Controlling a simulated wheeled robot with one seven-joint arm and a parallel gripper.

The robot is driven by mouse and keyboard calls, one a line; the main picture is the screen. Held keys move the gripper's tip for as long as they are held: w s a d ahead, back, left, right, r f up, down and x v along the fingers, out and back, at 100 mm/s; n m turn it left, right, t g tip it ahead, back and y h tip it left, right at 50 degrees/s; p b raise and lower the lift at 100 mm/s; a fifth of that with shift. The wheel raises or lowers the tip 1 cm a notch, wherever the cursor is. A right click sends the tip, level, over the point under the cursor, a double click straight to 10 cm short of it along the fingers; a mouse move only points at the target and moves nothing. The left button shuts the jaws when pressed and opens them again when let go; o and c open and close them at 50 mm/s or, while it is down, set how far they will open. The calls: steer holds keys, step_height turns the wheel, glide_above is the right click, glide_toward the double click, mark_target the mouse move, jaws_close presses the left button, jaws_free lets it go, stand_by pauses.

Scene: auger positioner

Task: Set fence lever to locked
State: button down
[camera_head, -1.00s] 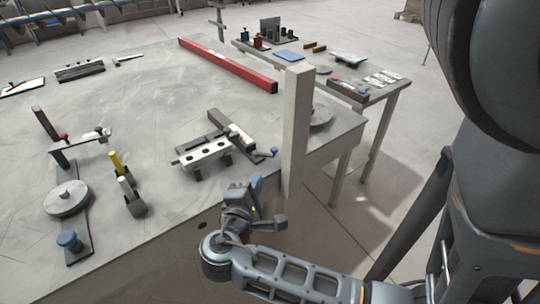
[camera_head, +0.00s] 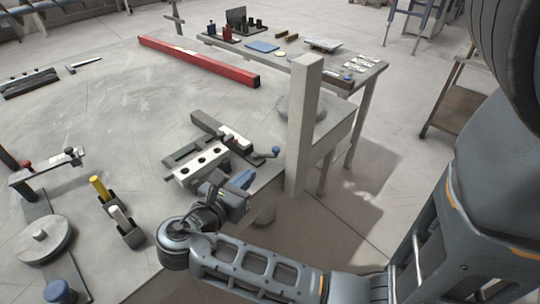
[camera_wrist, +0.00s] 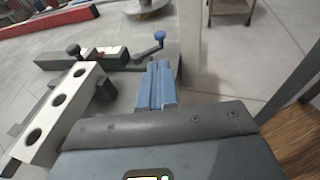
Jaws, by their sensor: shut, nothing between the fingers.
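A positioner fixture with a white block pierced by a row of holes (camera_head: 203,165) sits near the table's front right corner. A small crank-like lever with a blue knob (camera_head: 275,151) sticks out from its right end; which control is the fence lever is not marked. In the wrist view the blue-knobbed lever (camera_wrist: 158,40) is ahead, just beyond my fingertips, and the holed block (camera_wrist: 58,110) is at left. A darker knob (camera_wrist: 73,50) stands on the fixture behind the block. My gripper (camera_head: 243,179), with blue fingers (camera_wrist: 157,75), is shut and empty, in front of the fixture, apart from the lever.
A tall pale post (camera_head: 302,125) stands close right of the lever. A long red bar (camera_head: 200,62) lies at the table's back. A round-disc device (camera_head: 45,243) and a yellow-handled piece (camera_head: 99,188) are at left. A side table (camera_head: 370,75) stands behind.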

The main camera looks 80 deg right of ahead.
mark_target(275, 151)
steer(key=x, duration=1.1)
steer(key=shift+d+f, duration=0.1)
steer(key=shift+d, duration=0.1)
